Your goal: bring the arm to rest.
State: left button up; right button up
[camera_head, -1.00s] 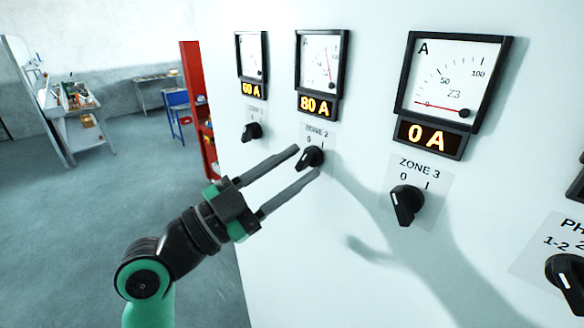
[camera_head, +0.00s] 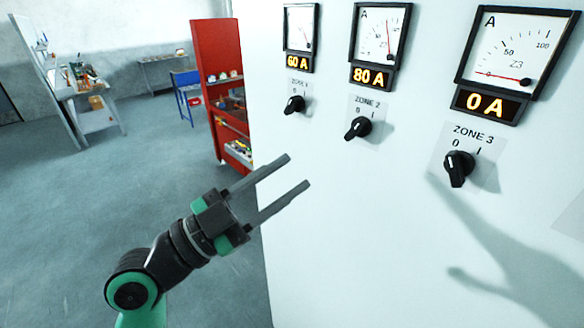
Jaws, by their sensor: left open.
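My left gripper (camera_head: 298,172) is open and empty, its two long grey fingers spread and pointing up to the right. It is left of and below the zone 2 knob (camera_head: 358,128), apart from it. My green and black left arm comes in from the lower left. The zone 1 knob (camera_head: 294,104) and zone 3 knob (camera_head: 458,168) are also black and untouched. The white panel (camera_head: 360,240) carries meters reading 60 A, 80 A and 0 A (camera_head: 489,104). My right gripper is not seen.
A red shelf unit (camera_head: 214,50) with small items stands left of the panel, behind my gripper. A workbench (camera_head: 92,105) and a blue stool-like stand (camera_head: 186,85) are farther back. The grey floor (camera_head: 110,190) at left is clear.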

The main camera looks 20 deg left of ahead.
pick_arm(q)
jog(key=s+d+r+m+h, duration=0.1)
jog(key=s+d+r+m, duration=0.1)
jog(key=s+d+r, duration=0.35)
jog(key=s+a+r+n+t+y, duration=0.6)
jog(key=a+r+n+t+y, duration=0.3)
jog(key=n, duration=0.6)
notch_tip(320, 180, up, 3)
jog(key=y, duration=0.3)
jog(key=shift+f+t, duration=0.15)
jog(key=shift+t, duration=0.25)
